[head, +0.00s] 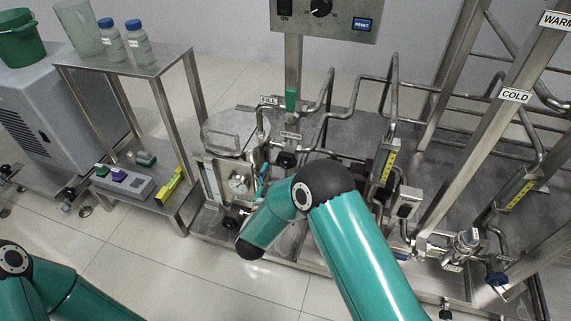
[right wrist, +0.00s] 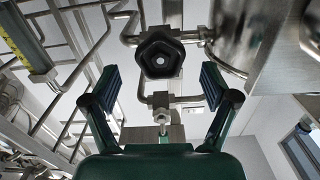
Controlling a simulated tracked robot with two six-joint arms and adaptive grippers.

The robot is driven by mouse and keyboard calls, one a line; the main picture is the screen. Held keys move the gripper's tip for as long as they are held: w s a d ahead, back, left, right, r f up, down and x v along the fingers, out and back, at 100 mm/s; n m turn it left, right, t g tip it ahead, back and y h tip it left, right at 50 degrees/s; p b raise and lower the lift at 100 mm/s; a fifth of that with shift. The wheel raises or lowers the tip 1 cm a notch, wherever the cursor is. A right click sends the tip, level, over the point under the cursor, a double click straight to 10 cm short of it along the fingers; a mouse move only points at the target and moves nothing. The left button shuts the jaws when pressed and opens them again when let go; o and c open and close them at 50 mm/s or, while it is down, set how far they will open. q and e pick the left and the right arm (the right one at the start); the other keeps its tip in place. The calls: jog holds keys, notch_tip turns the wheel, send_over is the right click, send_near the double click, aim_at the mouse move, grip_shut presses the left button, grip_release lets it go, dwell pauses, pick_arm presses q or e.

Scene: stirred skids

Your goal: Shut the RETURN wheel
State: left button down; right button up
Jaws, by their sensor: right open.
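A black handwheel (head: 285,159) sits on the pipework of the middle skid, just below a small label (head: 290,136) that seems to read RETURN. In the right wrist view a black lobed wheel (right wrist: 159,58) with a pale hub faces me, slightly above the line between my fingertips. My right gripper (right wrist: 156,88) is open and empty, its two dark pads apart on either side and short of the wheel, not touching it. In the head view only a teal bit of the right gripper (head: 264,177) shows left of the wheel, the rest hidden by my arm. My left gripper is out of view.
A green-handled valve (head: 291,98) stands above the wheel, under a control box (head: 325,14). Pipes and a yellow-scaled meter (head: 386,164) crowd the right side. Another dark knob (head: 231,223) is low at the left. A steel trolley (head: 150,62) with bottles stands left.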

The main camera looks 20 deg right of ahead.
jog(key=v, duration=0.7)
jog(key=shift+s, duration=0.1)
